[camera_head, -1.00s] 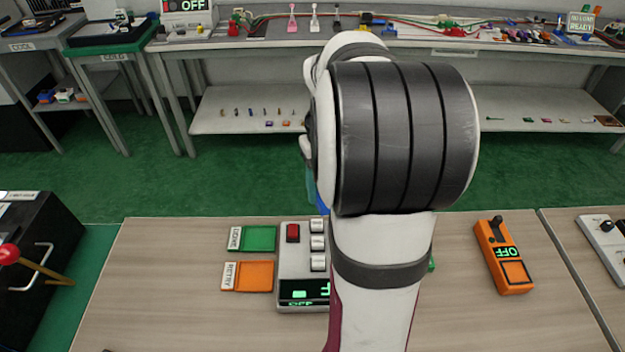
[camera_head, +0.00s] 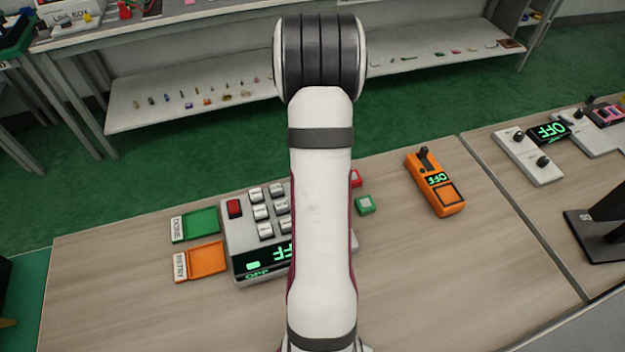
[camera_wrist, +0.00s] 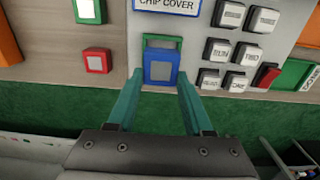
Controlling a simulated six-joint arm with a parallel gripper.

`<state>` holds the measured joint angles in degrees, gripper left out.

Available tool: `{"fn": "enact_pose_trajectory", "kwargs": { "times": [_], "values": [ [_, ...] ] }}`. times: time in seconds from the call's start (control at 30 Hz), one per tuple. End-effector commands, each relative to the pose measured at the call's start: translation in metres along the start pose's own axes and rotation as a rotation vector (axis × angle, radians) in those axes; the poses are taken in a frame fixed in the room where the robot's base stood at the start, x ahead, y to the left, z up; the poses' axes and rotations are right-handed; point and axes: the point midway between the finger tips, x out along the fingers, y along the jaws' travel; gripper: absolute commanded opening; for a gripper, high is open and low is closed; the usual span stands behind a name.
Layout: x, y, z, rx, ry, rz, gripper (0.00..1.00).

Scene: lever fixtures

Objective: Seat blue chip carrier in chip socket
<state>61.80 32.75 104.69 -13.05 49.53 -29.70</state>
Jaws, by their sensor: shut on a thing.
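In the wrist view the blue chip carrier (camera_wrist: 161,66), a blue block with a pale grey square face, is between the teal fingers of my gripper (camera_wrist: 160,76). My gripper is shut on it. A dark green frame (camera_wrist: 163,41) shows just beyond the carrier, by the edge of the grey panel. I cannot tell whether this frame is the chip socket or whether the carrier touches it. A "CHIP COVER" label (camera_wrist: 167,5) is above it. In the head view my arm hides the carrier and gripper.
The grey keypad console (camera_head: 229,240) has several keys, a red button (camera_head: 235,208) and an OFF display. Green (camera_head: 203,223) and orange (camera_head: 206,259) trays lie left of it. Red-framed (camera_wrist: 97,60) and green-framed (camera_wrist: 90,10) blocks are beside the carrier. An orange OFF switch box (camera_head: 436,185) stands right.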

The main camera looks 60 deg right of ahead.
Motion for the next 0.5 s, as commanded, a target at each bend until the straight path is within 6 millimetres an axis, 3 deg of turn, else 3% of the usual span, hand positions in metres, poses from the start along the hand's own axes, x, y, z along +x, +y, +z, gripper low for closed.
{"fn": "enact_pose_trajectory", "kwargs": {
  "times": [0.17,0.37,0.4,0.5],
  "values": [
    [0.034,-0.001,0.001,0.001,-0.004,-0.002,0.00],
    [0.037,-0.001,0.000,0.000,-0.001,0.000,0.00],
    [0.037,-0.001,0.000,0.000,-0.001,0.000,0.54],
    [0.037,-0.001,0.000,0.000,-0.001,0.000,0.72]
  ]
}}
